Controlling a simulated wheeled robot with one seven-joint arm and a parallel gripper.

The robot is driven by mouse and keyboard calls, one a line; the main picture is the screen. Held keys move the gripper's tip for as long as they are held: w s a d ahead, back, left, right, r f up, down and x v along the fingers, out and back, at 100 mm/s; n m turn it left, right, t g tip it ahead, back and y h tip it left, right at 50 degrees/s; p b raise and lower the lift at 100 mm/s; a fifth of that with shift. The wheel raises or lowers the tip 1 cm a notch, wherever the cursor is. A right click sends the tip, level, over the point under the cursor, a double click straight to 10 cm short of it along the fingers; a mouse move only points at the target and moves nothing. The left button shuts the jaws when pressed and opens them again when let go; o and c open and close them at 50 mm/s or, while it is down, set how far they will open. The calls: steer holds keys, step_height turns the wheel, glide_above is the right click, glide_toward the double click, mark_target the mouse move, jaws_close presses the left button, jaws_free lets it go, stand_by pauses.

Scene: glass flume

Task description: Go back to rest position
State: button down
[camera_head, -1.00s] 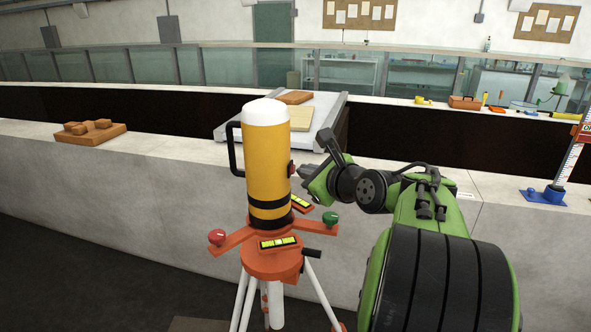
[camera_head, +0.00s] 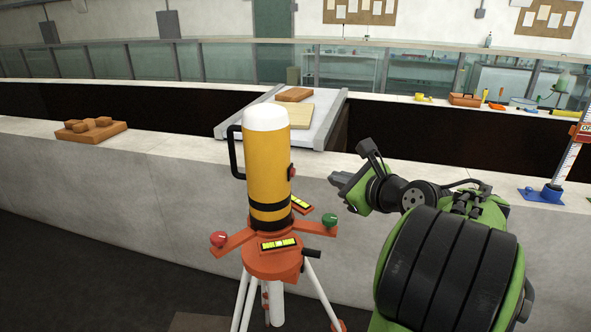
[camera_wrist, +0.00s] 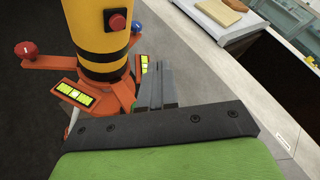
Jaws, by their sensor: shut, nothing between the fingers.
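My gripper (camera_head: 338,179) is at the end of my green and black arm, to the right of a yellow instrument (camera_head: 266,165) with a white top. A gap of air shows between them in the head view. In the wrist view my gripper's grey fingers (camera_wrist: 157,82) lie side by side, shut and empty. The yellow instrument (camera_wrist: 100,35) stands upright at the upper left there, with its red button (camera_wrist: 117,20) facing my wrist. It is on an orange tripod head (camera_head: 272,262) with a red knob (camera_head: 217,239), a green knob (camera_head: 328,220) and yellow level vials (camera_head: 279,244).
A pale wall ledge (camera_head: 180,146) runs behind the tripod. A brown board with blocks (camera_head: 91,130) lies on it at left. A white platform (camera_head: 322,127) bridges the dark channel. A blue-based scale post (camera_head: 543,194) stands at right. Floor at lower left is clear.

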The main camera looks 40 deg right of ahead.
stand_by(0.4)
steer(key=s+a+f+n+g+y, duration=0.1)
steer(key=a+f+n+g+y, duration=0.1)
steer(key=a+n, duration=0.75)
steer(key=s+a+f+n+g+y, duration=0.1)
steer(key=a+f+n+g, duration=0.2)
steer(key=a+n, duration=0.65)
steer(key=s+a+f+n+g, duration=0.2)
steer(key=s+a+f+n, duration=0.1)
steer(key=s+n, duration=0.3)
steer(key=s+a+f+n+g+h, duration=0.1)
steer(key=s+a+f+n+g, duration=0.1)
steer(key=s+a+n, duration=0.3)
steer(key=s+f+n, duration=0.1)
steer(key=s, duration=0.3)
steer(key=shift+a+n, duration=0.15)
steer(key=shift+n, duration=0.15)
